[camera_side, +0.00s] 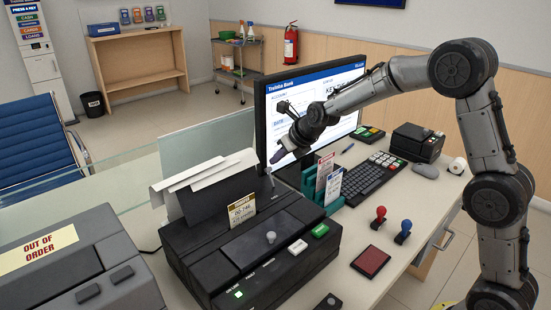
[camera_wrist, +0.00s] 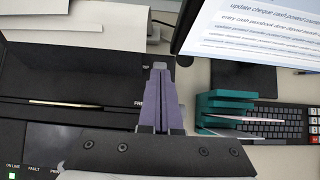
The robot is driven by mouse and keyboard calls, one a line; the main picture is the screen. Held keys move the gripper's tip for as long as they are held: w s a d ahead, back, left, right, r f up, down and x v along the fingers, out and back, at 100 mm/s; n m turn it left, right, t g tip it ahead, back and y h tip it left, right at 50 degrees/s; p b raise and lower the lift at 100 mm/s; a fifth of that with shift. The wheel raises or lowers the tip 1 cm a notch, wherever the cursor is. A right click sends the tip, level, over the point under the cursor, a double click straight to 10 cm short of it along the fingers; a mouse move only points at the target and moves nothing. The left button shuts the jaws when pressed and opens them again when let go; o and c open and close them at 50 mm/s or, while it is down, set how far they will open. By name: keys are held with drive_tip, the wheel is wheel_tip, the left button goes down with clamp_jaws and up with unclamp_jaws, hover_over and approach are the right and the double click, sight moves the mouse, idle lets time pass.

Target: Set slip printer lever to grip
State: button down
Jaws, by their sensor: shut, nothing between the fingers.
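The slip printer (camera_side: 207,262) is the black machine in the middle of the side view, with a lit green light; it also fills the left of the wrist view (camera_wrist: 100,72). A thin upright lever (camera_side: 269,178) stands at its back right edge. My gripper (camera_side: 279,156) is shut and empty, just above the lever's top in the side view; I cannot tell whether they touch. In the wrist view the shut fingers (camera_wrist: 161,72) point over the printer's right end. They partly cover a label beginning "FRE". The lever is not clear there, so its setting cannot be told.
A grey machine (camera_side: 85,268) marked out of order stands at left. Right of the printer are a teal card rack (camera_side: 312,181), a keyboard (camera_side: 372,181), stamps (camera_side: 379,217) and a red pad (camera_side: 370,261). The monitor (camera_side: 262,115) stands close behind my gripper.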

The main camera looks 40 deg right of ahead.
wheel_tip(320, 180, up, 11)
drive_tip(key=shift+s, duration=0.3)
idle(0.5)
